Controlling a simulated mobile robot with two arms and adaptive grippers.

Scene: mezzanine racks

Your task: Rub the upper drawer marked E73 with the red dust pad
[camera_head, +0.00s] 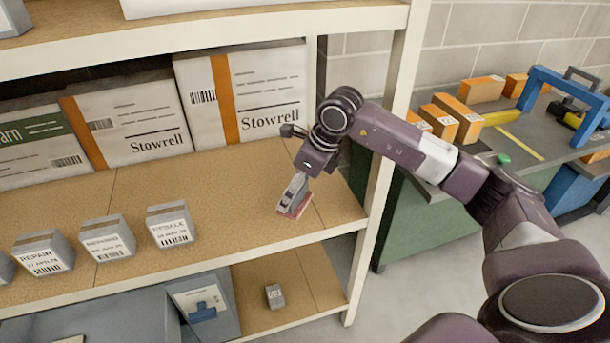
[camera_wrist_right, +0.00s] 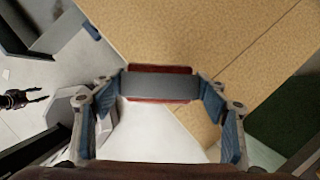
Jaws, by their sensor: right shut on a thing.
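The red dust pad (camera_head: 292,208) has a grey back and a red underside. My right gripper (camera_head: 296,190) is shut on it, just above the brown middle shelf near its right end. In the right wrist view the pad (camera_wrist_right: 160,88) spans the gap between both fingers. A grey unit with a pale front and blue handle (camera_head: 203,312) stands on the lower shelf at the bottom left. I cannot read a mark E73 on it. A small dark gripper with two spread prongs, seemingly my left gripper (camera_wrist_right: 38,97), shows at the right wrist view's left edge.
The middle shelf (camera_head: 235,185) holds several small grey labelled boxes (camera_head: 108,238) at its front and large Stowrell cartons (camera_head: 245,95) behind. A white rack post (camera_head: 385,150) stands right of the gripper. A small grey block (camera_head: 274,296) lies on the lower shelf.

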